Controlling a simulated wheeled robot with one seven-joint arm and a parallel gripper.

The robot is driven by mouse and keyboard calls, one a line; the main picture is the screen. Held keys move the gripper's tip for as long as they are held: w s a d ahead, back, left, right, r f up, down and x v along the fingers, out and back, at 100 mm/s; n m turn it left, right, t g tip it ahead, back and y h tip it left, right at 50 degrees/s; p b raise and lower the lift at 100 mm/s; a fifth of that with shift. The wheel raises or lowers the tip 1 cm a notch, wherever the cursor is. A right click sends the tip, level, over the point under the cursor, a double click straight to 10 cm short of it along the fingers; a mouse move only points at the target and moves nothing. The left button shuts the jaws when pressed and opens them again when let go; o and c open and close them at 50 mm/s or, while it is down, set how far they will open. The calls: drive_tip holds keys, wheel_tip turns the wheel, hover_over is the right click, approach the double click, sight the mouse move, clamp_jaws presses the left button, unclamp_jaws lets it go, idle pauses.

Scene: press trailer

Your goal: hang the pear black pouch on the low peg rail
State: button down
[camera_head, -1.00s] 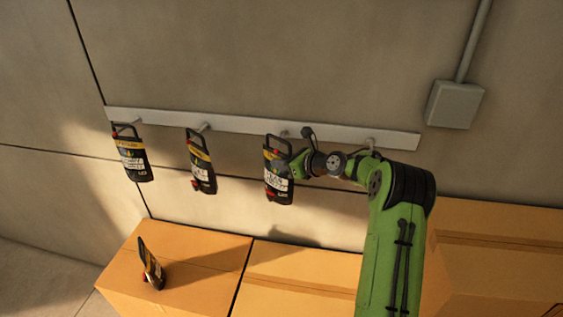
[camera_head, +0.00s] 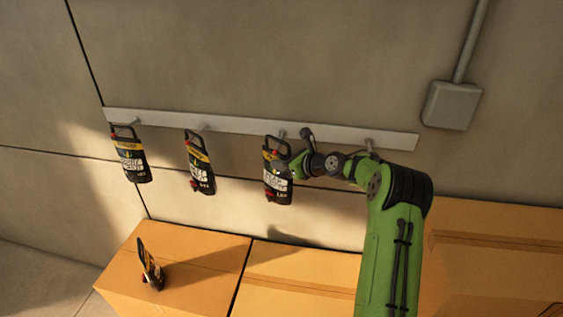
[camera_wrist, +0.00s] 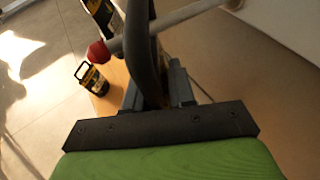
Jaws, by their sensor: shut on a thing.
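The black pouch (camera_head: 277,184) with a yellow band and white lettering is upright at the third peg (camera_head: 281,134) from the left of the pale peg rail (camera_head: 240,124). My gripper (camera_head: 296,166) is at its right side, shut on it. In the wrist view my gripper (camera_wrist: 158,88) is shut on the dark handle strip (camera_wrist: 142,50). A grey peg with a red tip (camera_wrist: 98,53) crosses right by that strip. I cannot tell whether the handle loop is around the peg. The lettering is too small to read.
Two similar pouches hang on the rail to the left, one at the far left (camera_head: 130,158) and one beside it (camera_head: 200,166). Another pouch (camera_head: 150,268) stands tilted on the cardboard boxes (camera_head: 205,255) below. The rightmost peg (camera_head: 369,145) is bare. A grey wall box (camera_head: 451,105) is at right.

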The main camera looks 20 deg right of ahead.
drive_tip(key=shift+w+d+f, duration=0.15)
drive_tip(key=shift+w+f, duration=0.15)
idle(0.6)
drive_tip(key=c, duration=0.9)
unclamp_jaws()
drive_tip(key=shift+s, duration=0.15)
drive_tip(key=shift+o, duration=0.2)
drive_tip(key=shift+f, duration=0.25)
drive_tip(key=b+v, duration=0.2)
drive_tip(key=v, duration=1.4)
drive_tip(key=s+a+f+n+g+h+b, duration=0.1)
drive_tip(key=s+a+n+g+h+b, duration=0.15)
drive_tip(key=s+a+n, duration=0.45)
drive_tip(key=s+a+f+n+g+h+b, duration=0.1)
drive_tip(key=s+a+n+g, duration=0.15)
drive_tip(key=a+n, duration=0.75)
drive_tip(key=s+a+f+n+h+b, duration=0.1)
drive_tip(key=s+n, duration=0.5)
drive_tip(key=s, duration=0.4)
drive_tip(key=s+a+f+n+g+h+b, duration=0.1)
drive_tip(key=s+a+f+n+b, duration=0.1)
drive_tip(key=s+n, duration=0.5)
drive_tip(key=s, duration=0.4)
drive_tip(key=shift+a+f+n, duration=0.3)
